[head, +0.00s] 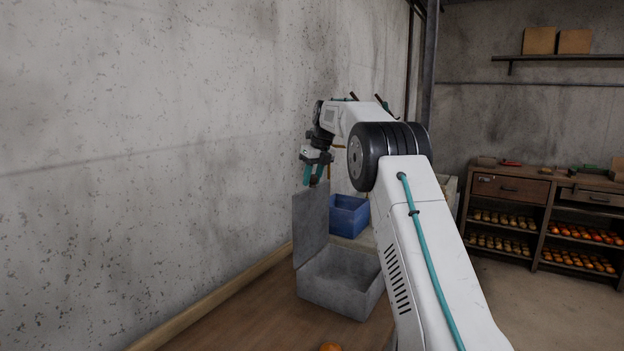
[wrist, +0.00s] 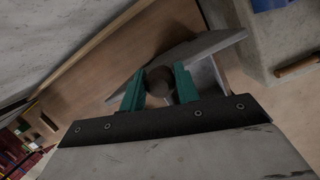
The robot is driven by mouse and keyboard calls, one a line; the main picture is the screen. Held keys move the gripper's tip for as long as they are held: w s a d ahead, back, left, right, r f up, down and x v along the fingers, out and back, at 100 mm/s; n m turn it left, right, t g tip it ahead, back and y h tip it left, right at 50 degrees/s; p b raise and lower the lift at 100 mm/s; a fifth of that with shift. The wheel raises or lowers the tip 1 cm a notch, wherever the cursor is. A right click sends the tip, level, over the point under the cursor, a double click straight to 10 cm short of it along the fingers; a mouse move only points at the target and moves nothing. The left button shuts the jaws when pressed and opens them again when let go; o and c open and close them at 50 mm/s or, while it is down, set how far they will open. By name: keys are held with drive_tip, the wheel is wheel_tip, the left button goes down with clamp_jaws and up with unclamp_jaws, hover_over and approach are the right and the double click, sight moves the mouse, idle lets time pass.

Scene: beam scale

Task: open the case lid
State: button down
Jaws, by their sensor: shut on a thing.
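In the wrist view the fingers are shut on a round dark brown knob (wrist: 158,76) at the grey lid (wrist: 200,45). The knob is hidden in the head view, and my arm covers part of the case's right side.
A blue bin (head: 348,215) stands on a pale block behind the case. The wall (head: 150,150) is close on the left. A wooden shelf unit (head: 512,190) stands at the right.

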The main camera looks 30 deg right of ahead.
drive_tip(key=c, duration=1.1)
unclamp_jaws()
drive_tip(key=shift+a, duration=0.3)
drive_tip(key=shift+d, duration=0.15)
drive_tip(key=shift+r, duration=0.1)
drive_tip(key=v, duration=0.7)
drive_tip(key=shift+d+r, duration=0.15)
drive_tip(key=shift+r, duration=0.05)
